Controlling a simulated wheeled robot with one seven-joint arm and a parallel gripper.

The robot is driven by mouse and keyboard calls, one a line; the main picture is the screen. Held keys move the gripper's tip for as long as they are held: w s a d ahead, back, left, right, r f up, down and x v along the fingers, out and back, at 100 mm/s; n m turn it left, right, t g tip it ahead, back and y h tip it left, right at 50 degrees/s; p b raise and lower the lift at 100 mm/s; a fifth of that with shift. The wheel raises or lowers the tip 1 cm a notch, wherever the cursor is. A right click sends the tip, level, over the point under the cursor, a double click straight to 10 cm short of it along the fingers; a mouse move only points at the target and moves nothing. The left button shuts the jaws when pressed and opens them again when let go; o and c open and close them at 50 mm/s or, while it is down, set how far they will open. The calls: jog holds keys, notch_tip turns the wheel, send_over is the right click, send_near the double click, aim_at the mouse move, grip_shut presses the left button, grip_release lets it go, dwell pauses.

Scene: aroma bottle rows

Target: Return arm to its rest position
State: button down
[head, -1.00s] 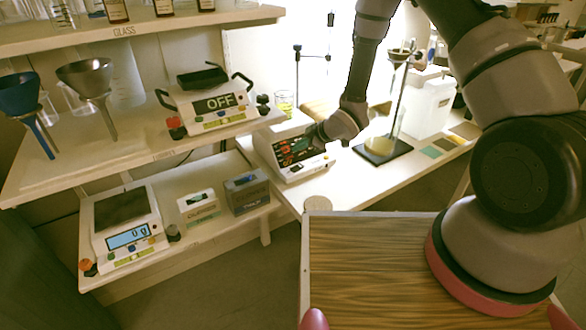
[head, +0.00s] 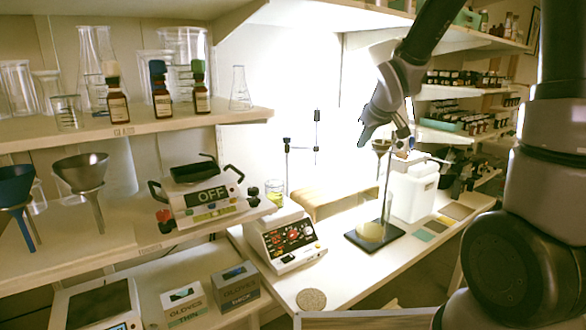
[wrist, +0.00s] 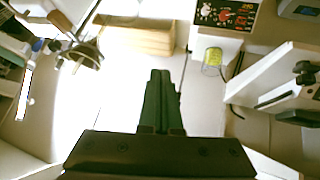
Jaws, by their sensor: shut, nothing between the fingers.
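My gripper (wrist: 161,78) shows in the wrist view with its two dark fingers pressed together and nothing between them. In the head view my arm is raised at the upper right, in front of the bright back wall. Its wrist end hangs above the bench, near the funnel stand (head: 386,205). The fingertips are hard to make out in the head view.
A control box (head: 286,241), a beaker of yellow liquid (head: 275,192), a wooden block (head: 340,200) and a white container (head: 412,192) stand on the bench. Shelves at left hold brown bottles (head: 162,97), funnels (head: 80,172) and an OFF-display device (head: 207,198).

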jog(key=s+d+r+m, duration=0.2)
jog(key=s+r+m, duration=0.3)
jog(key=s, duration=0.7)
jog(key=s+d+r+m, duration=0.3)
jog(key=s+r, duration=0.4)
jog(key=s, duration=0.6)
jog(key=shift+r+m+g+y, duration=0.3)
jog(key=shift+r+m+g, duration=0.1)
jog(key=shift+m, duration=0.5)
